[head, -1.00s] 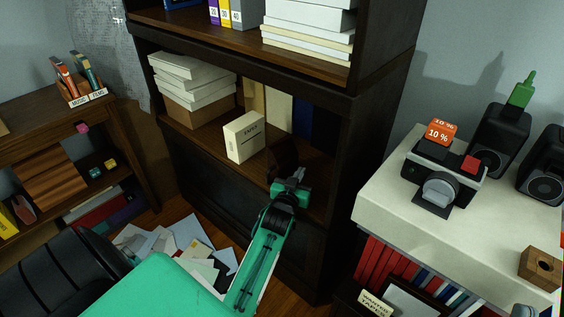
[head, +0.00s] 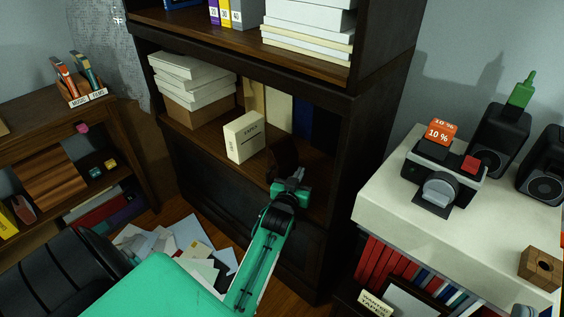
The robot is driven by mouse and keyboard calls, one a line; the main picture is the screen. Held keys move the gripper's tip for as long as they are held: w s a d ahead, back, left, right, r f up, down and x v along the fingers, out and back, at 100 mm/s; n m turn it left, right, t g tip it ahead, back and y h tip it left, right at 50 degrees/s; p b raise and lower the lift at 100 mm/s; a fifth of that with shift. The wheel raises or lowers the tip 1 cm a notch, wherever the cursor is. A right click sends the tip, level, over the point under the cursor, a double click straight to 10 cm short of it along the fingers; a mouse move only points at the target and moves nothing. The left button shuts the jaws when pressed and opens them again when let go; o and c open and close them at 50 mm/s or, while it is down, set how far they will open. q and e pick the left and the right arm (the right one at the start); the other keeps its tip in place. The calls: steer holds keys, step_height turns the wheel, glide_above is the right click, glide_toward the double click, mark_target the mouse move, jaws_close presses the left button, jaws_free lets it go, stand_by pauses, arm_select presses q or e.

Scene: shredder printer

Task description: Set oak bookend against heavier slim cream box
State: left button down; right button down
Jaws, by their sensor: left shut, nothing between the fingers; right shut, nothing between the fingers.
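A slim cream box (head: 279,110) stands upright at the back of the open middle shelf, between a tan one (head: 255,96) and a dark blue one (head: 302,117). Which is heavier does not show. A cream box with a printed label (head: 244,138) stands in front of them, near the shelf edge. My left gripper (head: 289,184) is shut at the shelf's front edge, right of the labelled box. A dark brown upright shape (head: 283,157) is just beyond it; I cannot tell whether this is the oak bookend. My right gripper is not in view.
White boxes on a brown carton (head: 192,90) fill the shelf's left end. A dark cabinet wall bounds its right end. At right, a white-topped unit (head: 400,205) holds a camera (head: 440,170), speakers and a wooden block (head: 541,268). Papers (head: 185,235) lie on the floor.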

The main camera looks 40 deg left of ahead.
mark_target(293, 168)
arm_select(q)
steer(key=shift+w+a+p, duration=0.1)
steer(key=shift+a+p, duration=0.25)
steer(key=shift+a, duration=1.2)
steer(key=shift+a, duration=0.1)
steer(key=shift+w+a, duration=0.1)
steer(key=shift+a, duration=1.1)
steer(key=shift+a+p, duration=0.2)
steer(key=shift+p, duration=0.1)
steer(key=shift+a, duration=0.2)
steer(key=shift+w+a, duration=0.15)
steer(key=shift+a, duration=1.1)
steer(key=shift+a, duration=0.2)
steer(key=shift+w+a+p, duration=0.1)
steer(key=shift+a+p, duration=0.2)
steer(key=shift+a, duration=1)
